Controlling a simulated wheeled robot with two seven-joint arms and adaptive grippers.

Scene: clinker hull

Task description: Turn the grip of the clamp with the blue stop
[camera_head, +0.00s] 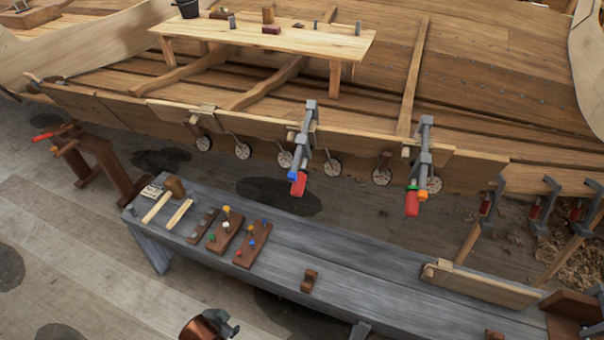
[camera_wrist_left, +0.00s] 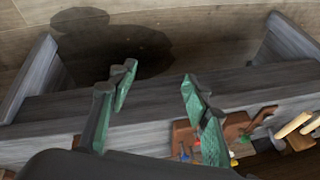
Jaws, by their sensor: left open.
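The clamp with the blue stop (camera_head: 307,137) is fixed on the hull's plank edge near the middle of the head view. Its blue stop (camera_head: 292,176) sits just above its red grip (camera_head: 299,185), which points down towards the bench. My left gripper (camera_head: 224,325) shows only partly at the bottom edge of the head view, on the near side of the bench and well away from the clamp. In the left wrist view the left gripper (camera_wrist_left: 158,86) is open with green pads and nothing between its fingers. My right gripper is not in view.
A second clamp (camera_head: 425,150) with green and orange stops hangs further right. A grey bench (camera_head: 330,240) bearing a mallet (camera_head: 174,187) and peg boards (camera_head: 252,244) lies between my gripper and the hull. More clamps (camera_head: 493,200) are at the far right.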

